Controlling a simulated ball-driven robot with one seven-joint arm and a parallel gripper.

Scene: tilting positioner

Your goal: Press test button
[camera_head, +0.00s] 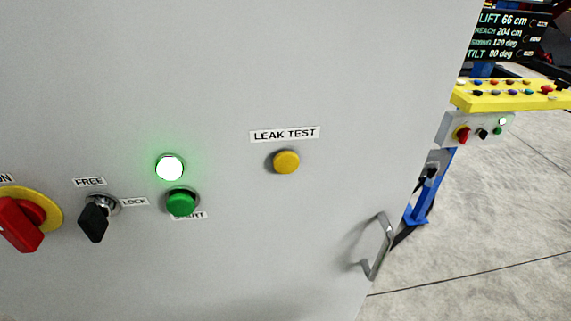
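A yellow round push button (286,161) sits on the grey cabinet front (330,60), right of centre in the head view. A white label reading "LEAK TEST" (284,134) is just above it. The button stands out from the panel and nothing touches it. My gripper is not in view.
Left of it are a green button (181,203) with a partly hidden label, a lit white-green lamp (170,168), a black FREE/LOCK key switch (94,218) and a red rotary switch (22,222). A metal handle (378,246) projects at lower right. A yellow console (510,95) stands beyond.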

